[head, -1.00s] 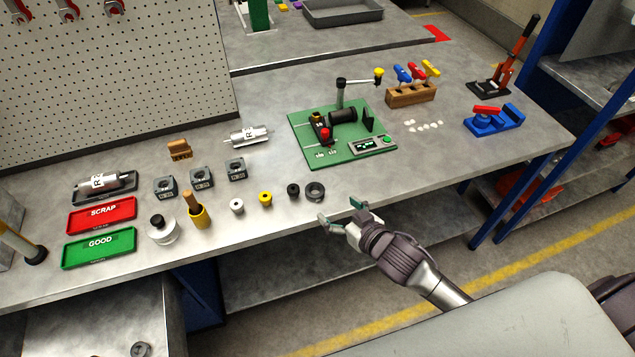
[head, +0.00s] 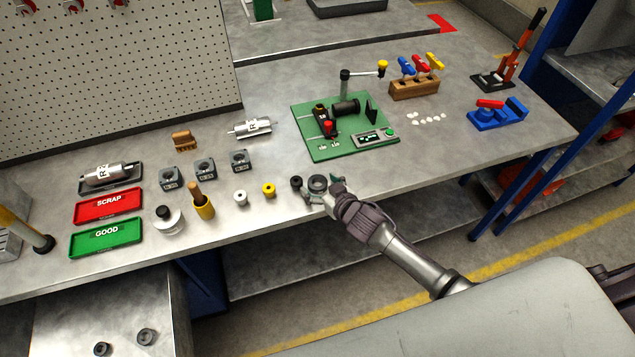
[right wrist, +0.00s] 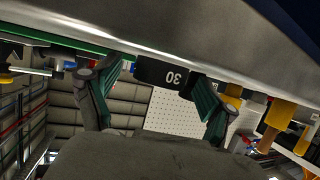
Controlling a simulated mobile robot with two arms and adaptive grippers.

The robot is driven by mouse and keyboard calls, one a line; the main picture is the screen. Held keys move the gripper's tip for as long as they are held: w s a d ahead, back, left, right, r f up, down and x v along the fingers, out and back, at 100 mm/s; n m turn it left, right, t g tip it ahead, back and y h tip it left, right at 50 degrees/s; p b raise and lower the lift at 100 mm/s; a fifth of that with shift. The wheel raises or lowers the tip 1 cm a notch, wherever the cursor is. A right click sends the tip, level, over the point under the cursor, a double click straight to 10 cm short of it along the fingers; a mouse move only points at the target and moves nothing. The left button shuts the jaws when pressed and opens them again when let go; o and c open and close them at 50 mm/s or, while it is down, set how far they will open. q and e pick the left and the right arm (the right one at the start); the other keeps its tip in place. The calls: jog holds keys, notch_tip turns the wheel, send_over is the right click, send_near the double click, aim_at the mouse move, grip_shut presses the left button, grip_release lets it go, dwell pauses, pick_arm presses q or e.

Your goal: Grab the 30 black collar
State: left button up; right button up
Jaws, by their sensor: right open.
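The 30 black collar (head: 317,182) is a wide dark ring near the front edge of the bench. In the right wrist view the black collar (right wrist: 163,74) shows its white 30, upside down, between the fingers. My right gripper (head: 321,189) is open, with its green-padded fingers on either side of the collar. In the right wrist view the right gripper (right wrist: 160,85) has a finger at each side of the collar; whether they touch it I cannot tell. My left gripper is out of view.
A smaller black collar (head: 296,182) stands just left of the 30 collar. A yellow collar (head: 269,189) and a white collar (head: 240,198) stand further left. A green fixture board (head: 325,150) lies behind.

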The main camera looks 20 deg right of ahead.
jog(key=shift+s, duration=0.1)
jog(key=c, duration=1.4)
jog(key=shift+c, duration=0.4)
jog(key=shift+r, duration=0.15)
